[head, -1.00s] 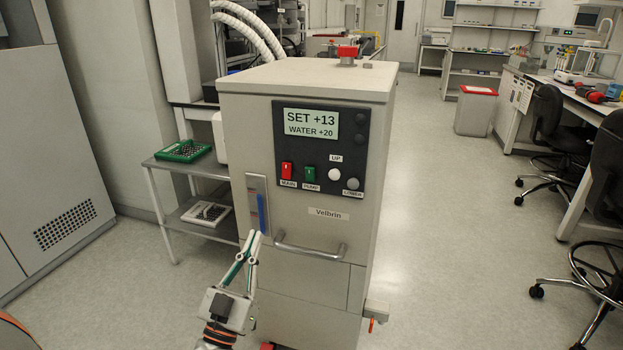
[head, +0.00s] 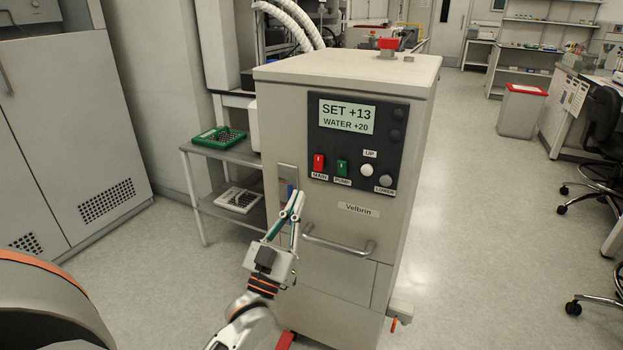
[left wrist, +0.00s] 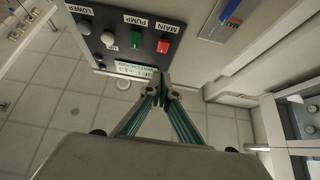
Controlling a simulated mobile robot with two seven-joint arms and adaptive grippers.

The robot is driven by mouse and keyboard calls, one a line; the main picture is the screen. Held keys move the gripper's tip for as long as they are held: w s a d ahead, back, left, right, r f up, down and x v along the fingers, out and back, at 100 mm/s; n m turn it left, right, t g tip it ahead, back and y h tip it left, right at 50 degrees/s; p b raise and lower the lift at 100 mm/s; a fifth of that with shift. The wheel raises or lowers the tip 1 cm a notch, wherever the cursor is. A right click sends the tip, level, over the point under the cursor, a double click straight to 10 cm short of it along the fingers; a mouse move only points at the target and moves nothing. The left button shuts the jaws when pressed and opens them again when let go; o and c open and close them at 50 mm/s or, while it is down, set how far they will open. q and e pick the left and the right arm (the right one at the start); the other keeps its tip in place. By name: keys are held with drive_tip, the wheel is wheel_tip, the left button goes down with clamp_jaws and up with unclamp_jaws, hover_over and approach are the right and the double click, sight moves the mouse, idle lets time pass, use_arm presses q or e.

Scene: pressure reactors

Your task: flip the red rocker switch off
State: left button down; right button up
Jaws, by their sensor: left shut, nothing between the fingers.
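The red rocker switch (head: 319,162), labelled MAIN, is on the dark control panel (head: 384,113) of the Velbrin unit (head: 342,237). It also shows in the left wrist view (left wrist: 163,46). The green PUMP switch (head: 342,168) is just right of it. The display reads SET +13 and WATER +20. My left gripper (head: 295,193) is shut and empty, its fingertips below and left of the red switch in the head view. In the left wrist view its closed fingertips (left wrist: 161,78) show below the red switch. My right gripper is not in view.
A white UP button (head: 366,170) and a LOWER button (head: 385,181) are on the same panel. A bar handle (head: 339,245) sticks out below it. A small side table (head: 244,152) with a green rack (head: 219,138) stands to the left. Floor to the right is open.

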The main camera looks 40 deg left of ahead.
sight(318, 163)
use_arm(q)
drive_tip(key=w, duration=0.2)
drive_tip(key=w+a+r, duration=0.1)
drive_tip(key=w, duration=0.1)
drive_tip(key=w+b, duration=0.1)
drive_tip(key=w, duration=0.2)
drive_tip(key=shift+a+r, duration=0.35)
drive_tip(key=shift+w+r, duration=0.15)
drive_tip(key=shift+w, duration=0.2)
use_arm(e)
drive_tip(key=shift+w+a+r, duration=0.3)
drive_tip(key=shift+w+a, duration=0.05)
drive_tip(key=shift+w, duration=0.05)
